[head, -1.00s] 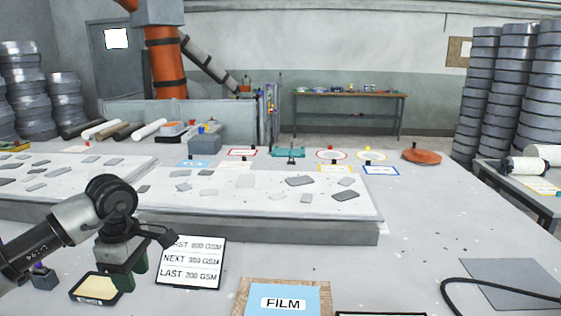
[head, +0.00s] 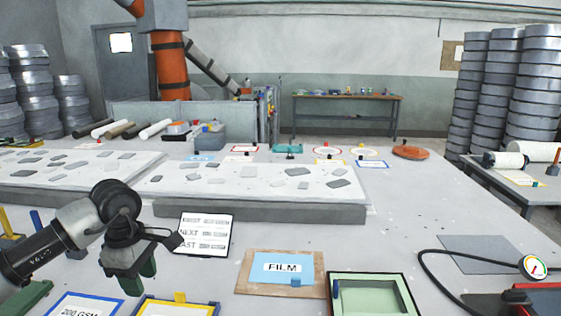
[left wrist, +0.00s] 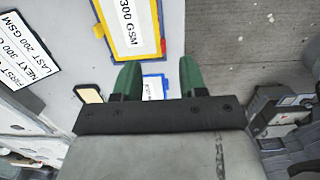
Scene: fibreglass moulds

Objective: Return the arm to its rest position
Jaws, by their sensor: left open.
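My left gripper (head: 140,278) hangs at the lower left of the head view, above the near part of the table (head: 400,225). Its green fingers also show in the left wrist view (left wrist: 158,82), spread apart with nothing between them. Below and beyond it lie a yellow-framed 300 GSM card (left wrist: 130,25) and a blue-framed card (left wrist: 153,86). My right gripper does not show in either view.
Near the arm are a sign (head: 204,234) with lines of text, a FILM board (head: 245,285), a green tray (head: 408,292) and a blue-framed 200 GSM card (head: 85,308). A gauge with a black hose (head: 425,275) lies at the right. Slabs stand behind.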

